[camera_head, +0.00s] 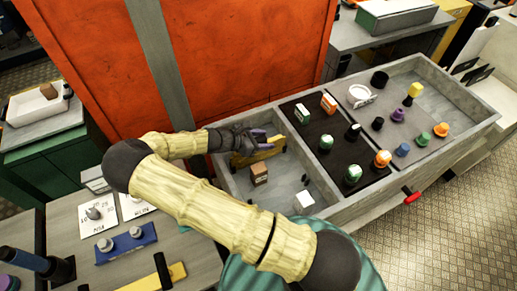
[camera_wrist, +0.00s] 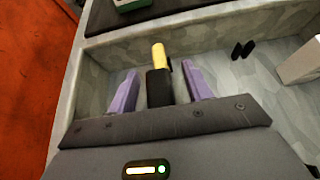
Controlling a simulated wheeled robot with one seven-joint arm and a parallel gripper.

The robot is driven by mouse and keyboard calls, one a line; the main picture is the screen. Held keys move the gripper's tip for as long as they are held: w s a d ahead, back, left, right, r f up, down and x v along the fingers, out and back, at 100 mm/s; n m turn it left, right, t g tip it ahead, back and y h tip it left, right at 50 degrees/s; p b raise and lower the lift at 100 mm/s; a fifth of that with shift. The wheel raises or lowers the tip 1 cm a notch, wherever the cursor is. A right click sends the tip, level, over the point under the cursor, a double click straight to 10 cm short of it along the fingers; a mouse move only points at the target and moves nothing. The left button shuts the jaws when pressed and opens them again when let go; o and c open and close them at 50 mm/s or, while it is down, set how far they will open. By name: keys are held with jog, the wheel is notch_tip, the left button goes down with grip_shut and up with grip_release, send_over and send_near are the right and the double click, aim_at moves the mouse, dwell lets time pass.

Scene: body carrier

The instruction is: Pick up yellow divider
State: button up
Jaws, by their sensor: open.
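The yellow divider (camera_head: 262,154) stands in the left compartment of the grey tray (camera_head: 334,215), near its back wall. My gripper (camera_head: 262,137) is over it, with purple fingers reaching down. In the wrist view my gripper (camera_wrist: 160,88) is open. The divider (camera_wrist: 158,53) shows as a narrow yellow end with a black part below it, lying between the two fingers. A gap shows on each side, so the fingers look apart from it. Its lower part is hidden by my gripper.
A brown box (camera_head: 259,174) and a white block (camera_head: 305,198) stand in the same compartment. Dark mats (camera_head: 335,150) with bottles and knobs fill the middle. A red-orange panel (camera_head: 240,50) rises close behind my gripper. A table with a blue block (camera_head: 126,243) is at lower left.

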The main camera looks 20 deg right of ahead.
dwell(0.3)
grip_shut()
jog(key=shift+r, duration=0.1)
notch_tip(320, 180, up, 10)
jog(key=shift+f+b, duration=0.1)
jog(key=shift+b, duration=1)
